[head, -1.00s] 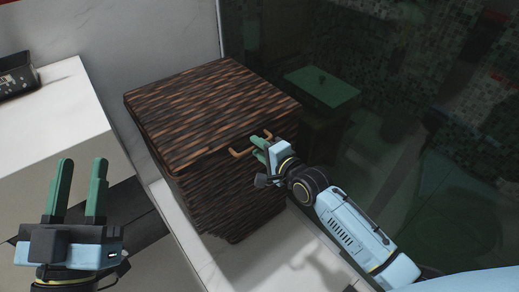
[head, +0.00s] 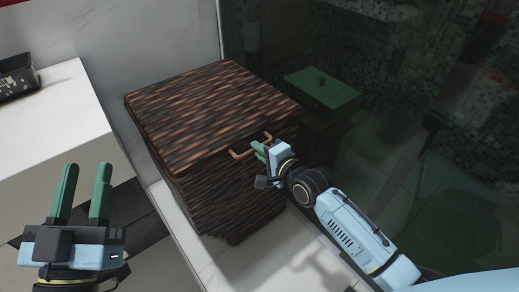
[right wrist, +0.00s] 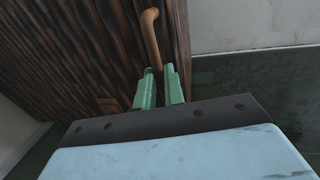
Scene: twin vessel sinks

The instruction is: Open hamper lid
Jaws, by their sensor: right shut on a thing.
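The dark brown woven hamper (head: 225,205) stands in the middle of the head view. Its lid (head: 210,108) lies flat and closed on top. A tan bar handle (head: 238,154) sits at the lid's front edge. My right gripper (head: 259,150) is at this handle, with its green fingers shut on it. In the right wrist view the handle (right wrist: 151,30) runs down to the fingertips of my right gripper (right wrist: 161,72), which hide its lower part. My left gripper (head: 86,166) is open and empty, left of the hamper and apart from it.
A white counter (head: 55,115) with a dark box (head: 17,78) on it is at the left. A dark glass panel (head: 400,120) stands behind and right of the hamper, with a green-topped stand (head: 322,90) showing there. A pale ledge (head: 195,235) runs around the hamper's base.

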